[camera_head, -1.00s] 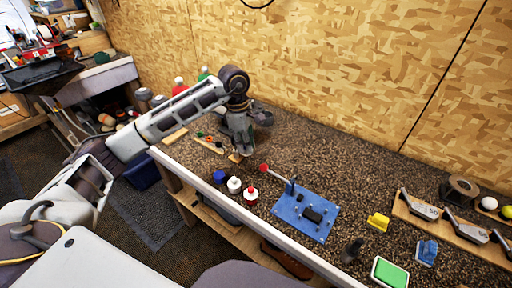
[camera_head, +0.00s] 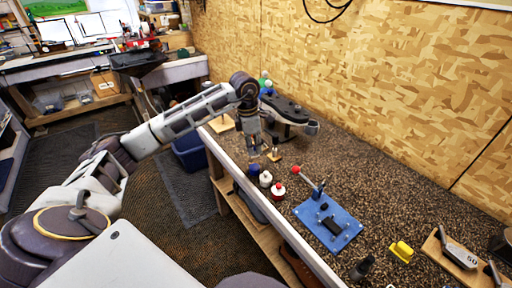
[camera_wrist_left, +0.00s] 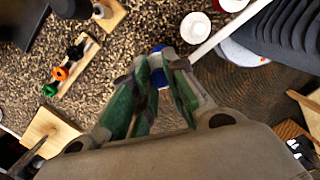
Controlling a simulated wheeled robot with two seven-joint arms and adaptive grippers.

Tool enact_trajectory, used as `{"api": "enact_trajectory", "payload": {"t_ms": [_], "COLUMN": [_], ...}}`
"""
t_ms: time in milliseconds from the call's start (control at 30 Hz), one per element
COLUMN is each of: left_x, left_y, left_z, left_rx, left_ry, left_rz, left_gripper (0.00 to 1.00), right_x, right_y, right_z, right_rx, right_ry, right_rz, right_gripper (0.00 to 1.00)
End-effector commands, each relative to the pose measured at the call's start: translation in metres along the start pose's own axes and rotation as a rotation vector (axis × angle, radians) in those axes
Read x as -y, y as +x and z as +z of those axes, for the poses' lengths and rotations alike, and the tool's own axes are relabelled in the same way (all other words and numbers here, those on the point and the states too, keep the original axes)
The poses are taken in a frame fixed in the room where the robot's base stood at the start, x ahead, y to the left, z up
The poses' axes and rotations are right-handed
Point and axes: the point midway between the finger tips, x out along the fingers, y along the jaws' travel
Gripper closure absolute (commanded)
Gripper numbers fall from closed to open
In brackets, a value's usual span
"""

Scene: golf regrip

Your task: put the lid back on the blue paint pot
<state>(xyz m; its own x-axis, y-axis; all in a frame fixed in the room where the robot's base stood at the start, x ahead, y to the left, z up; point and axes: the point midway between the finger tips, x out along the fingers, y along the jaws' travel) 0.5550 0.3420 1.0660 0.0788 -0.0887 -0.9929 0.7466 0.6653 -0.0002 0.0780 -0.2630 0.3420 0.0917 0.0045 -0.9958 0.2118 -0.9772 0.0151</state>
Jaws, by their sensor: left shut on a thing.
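The blue paint pot (camera_head: 254,170) stands near the front edge of the bench, at the left end of a row of small pots. In the left wrist view its blue (camera_wrist_left: 157,70) shows between and just past my fingertips. My left gripper (camera_head: 253,152) points down right above this pot. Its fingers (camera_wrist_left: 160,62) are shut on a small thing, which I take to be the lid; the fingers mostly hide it. I cannot tell whether it touches the pot. My right gripper is not in view.
A white pot (camera_head: 265,179) and a red-topped pot (camera_head: 278,193) stand close beside the blue one. A small wooden piece (camera_head: 274,156) lies behind. A blue plate (camera_head: 328,222) lies to the right. A dark grey fixture (camera_head: 288,108) stands behind the gripper.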

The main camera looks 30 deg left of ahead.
Motion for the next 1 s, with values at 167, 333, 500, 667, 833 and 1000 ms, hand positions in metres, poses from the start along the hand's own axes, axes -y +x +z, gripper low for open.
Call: {"api": "enact_trajectory", "payload": {"t_ms": [167, 333, 500, 667, 833, 1000], "left_x": [0.000, 0.000, 0.000, 0.000, 0.000, 0.000], "left_y": [0.000, 0.002, 0.007, 0.016, 0.026, 0.036], "left_z": [0.000, 0.000, -0.001, -0.002, -0.003, -0.005], "left_rx": [0.000, 0.000, -0.001, -0.001, -0.001, -0.002], "left_ry": [0.001, 0.002, 0.002, 0.002, 0.002, 0.002], "left_rz": [0.000, 0.000, -0.001, -0.001, 0.000, -0.001], "left_gripper": [0.97, 0.97, 0.97, 0.97, 0.97, 0.97], "right_x": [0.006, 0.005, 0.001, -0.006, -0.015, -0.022], "right_y": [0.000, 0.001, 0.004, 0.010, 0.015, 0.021], "right_z": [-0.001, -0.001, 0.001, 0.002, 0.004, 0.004], "right_rx": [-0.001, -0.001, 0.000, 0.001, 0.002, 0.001], "right_ry": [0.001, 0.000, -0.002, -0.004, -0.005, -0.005], "right_rz": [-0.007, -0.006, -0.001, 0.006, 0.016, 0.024], "right_gripper": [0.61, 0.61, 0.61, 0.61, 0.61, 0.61]}}
